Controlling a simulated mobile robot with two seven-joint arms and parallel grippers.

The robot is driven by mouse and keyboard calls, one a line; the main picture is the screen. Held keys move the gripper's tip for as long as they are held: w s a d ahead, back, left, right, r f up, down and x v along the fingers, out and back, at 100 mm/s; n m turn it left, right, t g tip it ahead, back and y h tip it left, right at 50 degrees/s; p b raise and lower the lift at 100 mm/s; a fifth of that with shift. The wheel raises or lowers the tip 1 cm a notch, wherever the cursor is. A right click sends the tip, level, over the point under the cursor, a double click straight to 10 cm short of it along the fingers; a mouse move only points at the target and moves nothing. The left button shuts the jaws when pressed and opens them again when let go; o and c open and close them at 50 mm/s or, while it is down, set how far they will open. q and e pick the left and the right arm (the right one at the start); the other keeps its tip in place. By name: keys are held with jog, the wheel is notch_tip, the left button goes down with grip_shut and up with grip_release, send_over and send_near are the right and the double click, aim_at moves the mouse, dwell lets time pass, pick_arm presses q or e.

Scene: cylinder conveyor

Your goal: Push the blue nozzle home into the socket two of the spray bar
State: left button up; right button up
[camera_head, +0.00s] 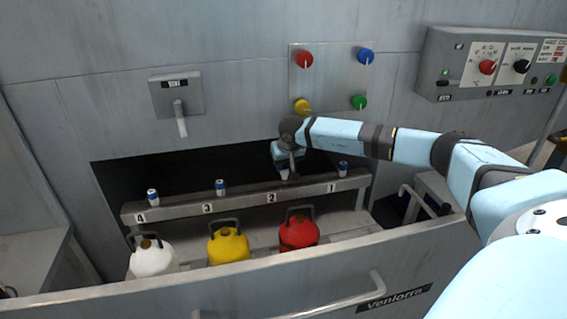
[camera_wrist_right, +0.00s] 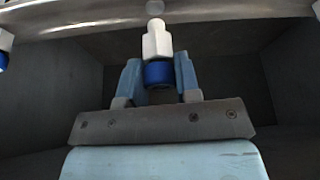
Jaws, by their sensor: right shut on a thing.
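The spray bar (camera_head: 240,202) runs across the dark opening, with labels 4, 3, 2 and 1 along its front. My right gripper (camera_head: 287,165) is over the bar near label 2 (camera_head: 271,197). In the right wrist view my right gripper (camera_wrist_right: 158,82) is shut on the blue nozzle (camera_wrist_right: 158,72), a blue ring with a white hex body and narrow white tip. The tip points at a round grey spot (camera_wrist_right: 155,7) on the bar. I cannot tell how deep the tip sits. In the head view the fingers largely hide the nozzle. My left gripper is out of view.
Similar blue-and-white nozzles stand at label 4 (camera_head: 152,196), label 3 (camera_head: 220,188) and label 1 (camera_head: 343,169). White (camera_head: 153,259), yellow (camera_head: 228,246) and red (camera_head: 299,232) containers stand in front of the bar, behind the drawer front (camera_head: 250,292).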

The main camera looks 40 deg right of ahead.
aim_at(284, 174)
jog(key=shift+w+d+r, duration=0.2)
jog(key=shift+r, duration=0.3)
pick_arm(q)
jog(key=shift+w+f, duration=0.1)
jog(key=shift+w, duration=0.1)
pick_arm(e)
jog(key=shift+f, duration=0.15)
jog(key=shift+s+f+b, duration=0.1)
jog(key=shift+f+b, duration=0.5)
jog(key=shift+b, duration=0.1)
jog(key=shift+w+f, duration=0.2)
jog(key=shift+f, duration=0.4)
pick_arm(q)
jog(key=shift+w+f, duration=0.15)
pick_arm(e)
jog(key=shift+s, duration=0.1)
jog(key=shift+a, duration=0.1)
jog(key=shift+s, duration=0.1)
pick_arm(q)
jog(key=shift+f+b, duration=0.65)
jog(key=shift+b, duration=0.05)
pick_arm(e)
jog(key=shift+f, duration=1.4)
